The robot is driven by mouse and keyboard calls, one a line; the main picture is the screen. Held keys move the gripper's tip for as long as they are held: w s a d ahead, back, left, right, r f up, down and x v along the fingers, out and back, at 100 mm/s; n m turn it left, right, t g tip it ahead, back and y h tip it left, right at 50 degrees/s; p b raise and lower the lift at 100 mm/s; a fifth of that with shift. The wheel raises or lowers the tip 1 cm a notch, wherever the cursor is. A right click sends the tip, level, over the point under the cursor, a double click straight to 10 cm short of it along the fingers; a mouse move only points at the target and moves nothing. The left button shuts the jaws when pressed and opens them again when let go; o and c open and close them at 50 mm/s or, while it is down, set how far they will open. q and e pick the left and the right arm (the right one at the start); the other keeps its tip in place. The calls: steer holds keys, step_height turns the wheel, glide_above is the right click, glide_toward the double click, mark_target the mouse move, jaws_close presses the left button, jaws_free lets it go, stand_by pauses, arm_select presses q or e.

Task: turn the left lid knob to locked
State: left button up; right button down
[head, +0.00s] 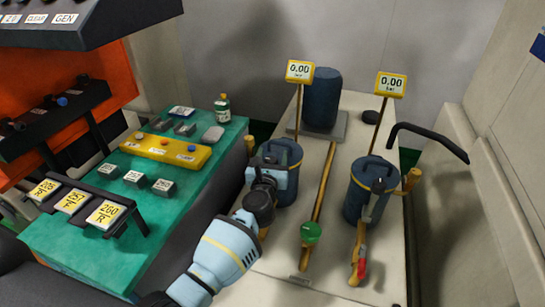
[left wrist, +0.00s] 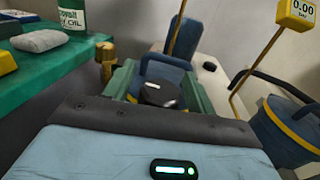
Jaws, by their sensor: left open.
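The left canister (head: 291,190) is dark blue with a round lid and stands on the pale bench top. My left gripper (head: 272,160) is over its lid and hides the lid knob in the head view. In the left wrist view, the black left lid knob (left wrist: 160,93) with a small white mark shows on the blue lid. My open left gripper (left wrist: 160,82) has a greenish finger on either side of the knob. I cannot tell whether the fingers touch it. My right gripper is not in view.
A second blue canister (head: 365,195) stands to the right, with a red-handled valve (head: 361,270) in front. A yellow pipe (head: 319,195) runs between the canisters. Two gauges (head: 300,71) (head: 391,84) read 0.00. A green worktable (head: 75,250) with blocks lies left. A black bent bar (head: 430,138) is at right.

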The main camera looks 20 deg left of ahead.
arm_select(q)
steer(key=shift+c, duration=0.2)
steer(key=c, duration=1)
steer(key=shift+o, duration=0.2)
